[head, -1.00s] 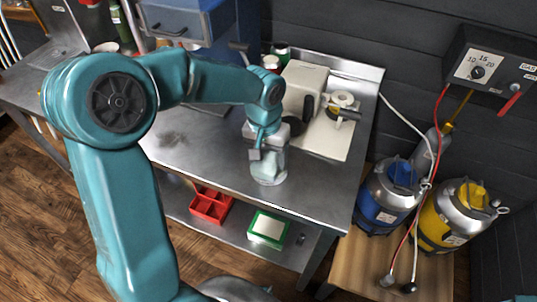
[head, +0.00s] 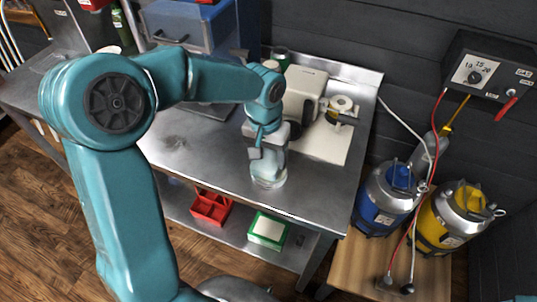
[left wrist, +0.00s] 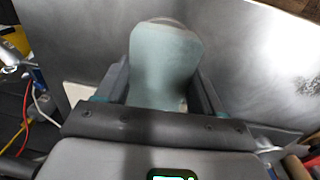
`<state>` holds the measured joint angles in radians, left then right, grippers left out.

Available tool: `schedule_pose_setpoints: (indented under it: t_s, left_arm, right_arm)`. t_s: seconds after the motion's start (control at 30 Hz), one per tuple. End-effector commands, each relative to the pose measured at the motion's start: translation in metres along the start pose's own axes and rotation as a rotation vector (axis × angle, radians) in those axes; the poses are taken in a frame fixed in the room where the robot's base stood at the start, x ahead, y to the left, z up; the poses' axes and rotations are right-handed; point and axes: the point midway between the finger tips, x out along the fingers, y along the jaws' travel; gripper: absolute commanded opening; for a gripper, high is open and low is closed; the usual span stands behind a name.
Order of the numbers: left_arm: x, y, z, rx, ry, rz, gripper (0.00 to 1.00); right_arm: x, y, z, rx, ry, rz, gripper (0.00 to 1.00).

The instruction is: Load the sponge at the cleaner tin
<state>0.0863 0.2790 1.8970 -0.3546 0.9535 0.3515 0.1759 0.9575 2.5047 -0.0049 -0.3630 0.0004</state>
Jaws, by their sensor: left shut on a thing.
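My left gripper (head: 268,153) points down over the front part of the steel bench. It is shut on a pale grey-green, rounded thing (left wrist: 165,65), which looks like the sponge, though I cannot be sure. In the left wrist view it stands between the two dark fingers. In the head view, a pale round shape (head: 268,181) shows right under the gripper, at the bench top. I cannot tell whether this is the held thing's lower end or the cleaner tin. My right gripper is not in view.
A cream machine (head: 304,95) and a small round fitting (head: 341,106) stand at the back right of the bench (head: 222,168). A red divided box (head: 210,209) and a green-edged box (head: 268,231) are on the shelf below. Blue (head: 386,196) and yellow (head: 449,217) canisters stand right.

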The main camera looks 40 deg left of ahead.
Motion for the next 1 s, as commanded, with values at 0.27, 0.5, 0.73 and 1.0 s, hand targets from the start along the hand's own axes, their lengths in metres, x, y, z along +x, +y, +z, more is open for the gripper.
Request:
schedule_pose_setpoints:
  t_s: [0.27,0.5,0.73,1.0]
  left_arm:
    - [-0.029,0.002,-0.001,0.0,0.002,0.0,0.43]
    - [-0.047,0.003,0.0,0.0,0.001,0.0,0.43]
    - [-0.046,0.003,0.0,0.0,0.001,0.0,0.43]
    - [-0.046,0.003,-0.001,0.001,0.001,0.0,0.43]
  right_arm:
    - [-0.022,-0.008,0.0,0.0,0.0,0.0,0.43]
    - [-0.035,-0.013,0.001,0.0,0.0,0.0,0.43]
    - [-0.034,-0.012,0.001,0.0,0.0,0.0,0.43]
    - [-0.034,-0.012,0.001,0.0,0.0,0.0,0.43]
